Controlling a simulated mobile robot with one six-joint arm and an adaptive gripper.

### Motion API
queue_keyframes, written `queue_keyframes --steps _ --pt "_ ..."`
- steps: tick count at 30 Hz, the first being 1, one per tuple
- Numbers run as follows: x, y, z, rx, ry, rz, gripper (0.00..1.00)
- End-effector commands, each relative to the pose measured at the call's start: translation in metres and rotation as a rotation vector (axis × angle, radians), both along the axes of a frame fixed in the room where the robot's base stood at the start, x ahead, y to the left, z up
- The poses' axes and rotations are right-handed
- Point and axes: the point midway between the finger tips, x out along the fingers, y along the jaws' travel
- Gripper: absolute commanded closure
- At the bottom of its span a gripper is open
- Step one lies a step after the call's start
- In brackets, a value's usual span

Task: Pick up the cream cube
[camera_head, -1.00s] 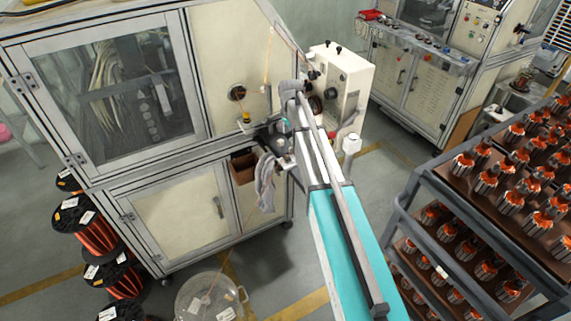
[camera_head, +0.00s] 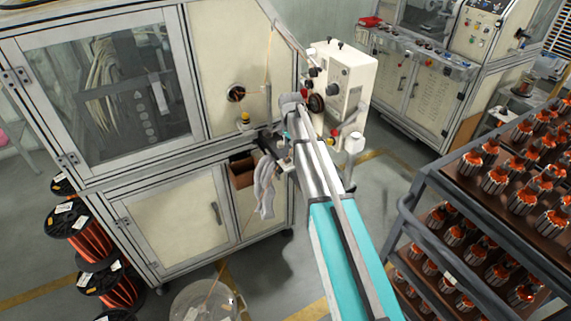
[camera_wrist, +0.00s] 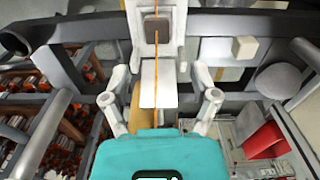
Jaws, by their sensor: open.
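A small cream cube (camera_wrist: 245,47) shows in the wrist view at the upper right, against a dark grey bar. It is to the right of my gripper (camera_wrist: 160,76) and apart from it. The two fingers of my gripper stand wide apart with no cube between them. A pale block with a brown square and an orange strand shows between and beyond the fingers. In the head view I cannot make out the cube, and my grey and teal arm reaches toward the winding machine (camera_head: 205,60), hiding part of it.
A control box (camera_head: 345,78) with knobs stands right beside my arm's end. A cloth (camera_head: 265,185) hangs below the machine's ledge. A rack (camera_head: 480,270) of armatures is at the right, and copper wire spools (camera_head: 88,240) are at the lower left.

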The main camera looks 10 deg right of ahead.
Motion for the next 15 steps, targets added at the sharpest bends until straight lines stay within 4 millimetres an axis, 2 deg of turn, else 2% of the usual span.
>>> queue_keyframes --steps 8,15 --pt "0.0 0.0 -0.001 0.0 0.0 0.0 0.23" --pt "-0.002 0.0 -0.011 0.0 0.0 0.0 0.23"
